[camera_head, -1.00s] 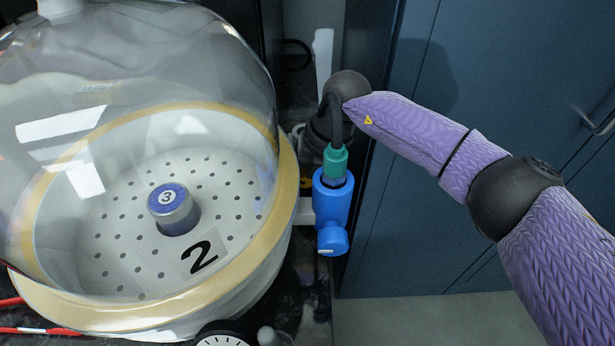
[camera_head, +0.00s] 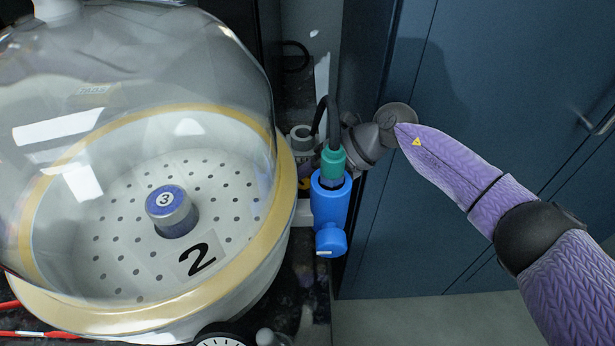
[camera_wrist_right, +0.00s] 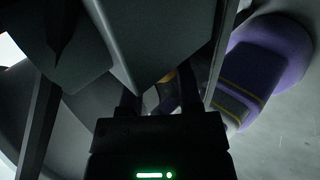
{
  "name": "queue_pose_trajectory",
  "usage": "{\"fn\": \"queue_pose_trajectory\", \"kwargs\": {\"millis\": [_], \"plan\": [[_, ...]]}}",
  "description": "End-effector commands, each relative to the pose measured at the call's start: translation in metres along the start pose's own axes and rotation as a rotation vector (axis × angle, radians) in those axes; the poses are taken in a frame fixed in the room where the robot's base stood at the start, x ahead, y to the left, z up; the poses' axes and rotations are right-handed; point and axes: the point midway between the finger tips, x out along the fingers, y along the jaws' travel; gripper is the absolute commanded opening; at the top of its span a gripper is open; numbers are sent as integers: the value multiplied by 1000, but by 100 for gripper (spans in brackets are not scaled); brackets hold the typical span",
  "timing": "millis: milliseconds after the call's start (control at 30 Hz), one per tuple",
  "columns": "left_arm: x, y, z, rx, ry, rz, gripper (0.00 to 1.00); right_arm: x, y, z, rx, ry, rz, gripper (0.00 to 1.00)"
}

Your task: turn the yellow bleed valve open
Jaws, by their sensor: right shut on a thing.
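My right gripper (camera_head: 362,148) reaches in from the right, behind the green and blue fitting, which hides its fingertips in the head view. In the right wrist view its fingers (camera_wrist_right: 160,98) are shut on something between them. A small yellow patch, likely the yellow bleed valve (camera_wrist_right: 168,76), shows just beyond the fingers; most of it is hidden and dark. I cannot tell its exact angle. My left gripper is not in view.
A clear glass dome (camera_head: 130,60) on a tan-rimmed base (camera_head: 262,245) fills the left. Inside stands a blue-topped cylinder (camera_head: 170,212) marked 3. A blue fitting (camera_head: 330,205) with a green collar (camera_head: 332,163) and black cable stands close to my gripper. Dark blue cabinets (camera_head: 440,240) are at right.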

Motion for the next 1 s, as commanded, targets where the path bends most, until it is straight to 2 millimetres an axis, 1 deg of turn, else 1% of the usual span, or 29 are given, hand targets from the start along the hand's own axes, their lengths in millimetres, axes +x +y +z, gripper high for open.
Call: {"fn": "queue_pose_trajectory", "kwargs": {"millis": [200, 233, 267, 300, 367, 400, 767, 867, 967, 1000], "plan": [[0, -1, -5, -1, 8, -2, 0, 0, 0, 0, -1, 1, -4, 0], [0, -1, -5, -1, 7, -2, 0, 0, 0, 0, -1, 1, -4, 51], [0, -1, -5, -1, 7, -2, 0, 0, 0, 0, -1, 1, -5, 57], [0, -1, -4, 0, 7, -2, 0, 0, 0, 0, -1, 1, -5, 66], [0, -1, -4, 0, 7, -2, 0, 0, 0, 0, -1, 1, -5, 78], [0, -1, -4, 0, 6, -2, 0, 0, -1, 0, 0, 1, -6, 80], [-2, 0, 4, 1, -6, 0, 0, 0, 0, -1, 0, 4, -26, 80], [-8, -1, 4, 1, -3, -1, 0, -1, 5, -1, -8, 6, -155, 80], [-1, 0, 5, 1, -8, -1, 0, 4, 7, 1, -15, 0, -445, 80], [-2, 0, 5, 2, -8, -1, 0, -3, 10, 1, -7, -5, -523, 80]]}}
